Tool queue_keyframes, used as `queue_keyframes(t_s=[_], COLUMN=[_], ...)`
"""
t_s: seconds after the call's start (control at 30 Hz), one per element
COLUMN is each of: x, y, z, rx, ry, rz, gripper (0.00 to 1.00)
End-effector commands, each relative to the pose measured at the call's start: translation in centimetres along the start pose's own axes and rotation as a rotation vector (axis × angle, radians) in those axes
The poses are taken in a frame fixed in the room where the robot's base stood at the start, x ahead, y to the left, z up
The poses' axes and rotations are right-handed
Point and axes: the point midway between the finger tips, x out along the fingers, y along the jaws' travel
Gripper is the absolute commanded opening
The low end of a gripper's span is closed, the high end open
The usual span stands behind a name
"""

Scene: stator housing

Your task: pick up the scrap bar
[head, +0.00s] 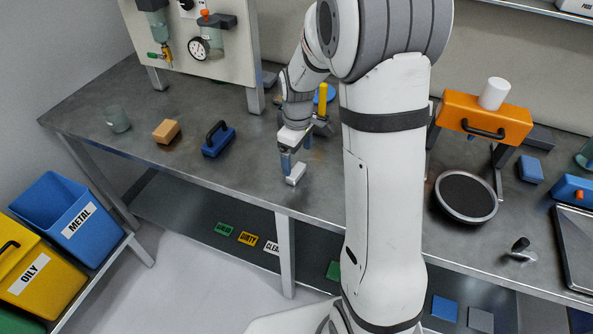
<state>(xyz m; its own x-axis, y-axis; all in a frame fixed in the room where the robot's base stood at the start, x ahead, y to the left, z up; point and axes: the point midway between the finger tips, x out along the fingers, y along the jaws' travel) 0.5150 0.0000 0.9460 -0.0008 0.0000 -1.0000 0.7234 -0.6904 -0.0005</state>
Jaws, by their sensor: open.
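My gripper (290,167) points down over the middle of the table, near its front edge, with its jaws open. A small pale block (296,174) shows right at the fingertips. It may be the scrap bar, but at this size I cannot tell for sure. I cannot tell whether the fingers touch it or stand around it. No other thing in view is clearly a scrap bar. My arm hides part of the table to the right.
On the grey table (252,178), a blue-handled tool (218,141), an orange-brown block (167,131) and a glass cup (117,119) stand left of my gripper. An orange device (485,118) and a round dark plate (466,195) are right. Blue METAL (68,217) and yellow OILY (33,280) bins stand lower left.

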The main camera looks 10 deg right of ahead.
Motion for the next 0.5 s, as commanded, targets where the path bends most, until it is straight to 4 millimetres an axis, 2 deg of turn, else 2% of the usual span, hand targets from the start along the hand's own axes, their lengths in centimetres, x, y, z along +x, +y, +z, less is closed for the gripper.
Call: queue_keyframes(t_s=[0.3, 0.5], x=[4.4, 5.5], y=[-0.1, -0.1], z=[-0.3, -0.3], rx=[0.001, 0.002], ry=[-0.003, 0.0], rz=[-0.003, 0.0], gripper=[0.89, 0.89])
